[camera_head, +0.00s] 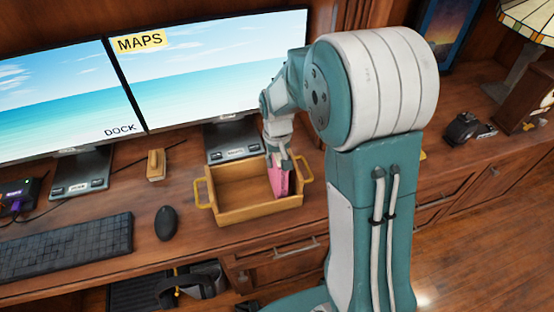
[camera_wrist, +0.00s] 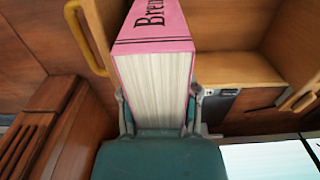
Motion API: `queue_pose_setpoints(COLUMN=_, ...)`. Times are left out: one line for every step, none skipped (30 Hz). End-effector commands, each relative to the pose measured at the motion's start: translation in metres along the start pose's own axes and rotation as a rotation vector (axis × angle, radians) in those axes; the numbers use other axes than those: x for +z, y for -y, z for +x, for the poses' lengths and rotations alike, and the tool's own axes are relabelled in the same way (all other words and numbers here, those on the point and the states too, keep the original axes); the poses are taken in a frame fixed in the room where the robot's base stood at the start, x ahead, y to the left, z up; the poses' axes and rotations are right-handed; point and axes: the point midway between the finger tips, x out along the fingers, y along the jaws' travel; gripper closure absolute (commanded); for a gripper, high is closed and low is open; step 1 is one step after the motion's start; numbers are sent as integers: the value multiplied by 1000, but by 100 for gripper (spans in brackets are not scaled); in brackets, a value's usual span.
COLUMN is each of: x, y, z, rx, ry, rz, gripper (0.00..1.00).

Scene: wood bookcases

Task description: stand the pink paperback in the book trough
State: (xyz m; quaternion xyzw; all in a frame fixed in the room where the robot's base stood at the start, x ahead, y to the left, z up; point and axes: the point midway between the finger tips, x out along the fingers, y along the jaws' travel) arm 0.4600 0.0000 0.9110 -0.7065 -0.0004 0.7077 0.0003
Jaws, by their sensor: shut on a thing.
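The pink paperback (camera_head: 281,182) is upright in my gripper (camera_head: 278,158), at the right end of the wooden book trough (camera_head: 235,214). Its lower part appears to be inside the trough's walls; I cannot tell whether it touches the floor of the trough. In the wrist view the paperback (camera_wrist: 155,28) shows its pink cover with dark lettering and its white page edges. The fingers of my gripper (camera_wrist: 160,100) press on both sides of it. The trough has yellow handles, one of which (camera_wrist: 88,38) shows in the wrist view. The rest of the trough looks empty.
Two monitors stand behind, the nearer one (camera_head: 215,75) on a stand (camera_head: 232,140) close behind the trough. A mouse (camera_head: 166,223) and keyboard (camera_head: 70,248) lie to the left. A small wooden item (camera_head: 156,164) stands left of the trough. A camera (camera_head: 466,129) sits far right.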

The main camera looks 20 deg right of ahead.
Motion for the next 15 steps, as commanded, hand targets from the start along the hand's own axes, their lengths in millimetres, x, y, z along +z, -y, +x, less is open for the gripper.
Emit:
queue_pose_setpoints(x=0, y=0, z=2, rx=0, ry=-2, rz=0, gripper=100)
queue_pose_setpoints(x=0, y=0, z=3, rx=0, ry=-3, rz=0, gripper=100)
queue_pose_setpoints(x=0, y=0, z=2, rx=0, ry=-4, rz=0, gripper=100)
queue_pose_setpoints(x=0, y=0, z=2, rx=0, ry=-4, rz=0, gripper=100)
queue_pose_setpoints(x=0, y=0, z=2, rx=0, ry=-4, rz=0, gripper=100)
queue_pose_setpoints(x=0, y=0, z=2, rx=0, ry=-3, rz=0, gripper=100)
queue_pose_setpoints(x=0, y=0, z=2, rx=0, ry=-3, rz=0, gripper=100)
queue_pose_setpoints(x=0, y=0, z=2, rx=0, ry=-3, rz=0, gripper=100)
queue_pose_setpoints(x=0, y=0, z=3, rx=0, ry=-2, rz=0, gripper=100)
queue_pose_setpoints(x=0, y=0, z=4, rx=0, ry=-2, rz=0, gripper=100)
queue_pose_setpoints(x=0, y=0, z=5, rx=0, ry=-1, rz=0, gripper=53)
queue_pose_setpoints(x=0, y=0, z=5, rx=0, ry=-2, rz=0, gripper=35)
queue_pose_setpoints(x=0, y=0, z=5, rx=0, ry=-1, rz=0, gripper=23)
queue_pose_setpoints(x=0, y=0, z=5, rx=0, ry=-1, rz=0, gripper=23)
queue_pose_setpoints(x=0, y=0, z=5, rx=0, ry=-1, rz=0, gripper=23)
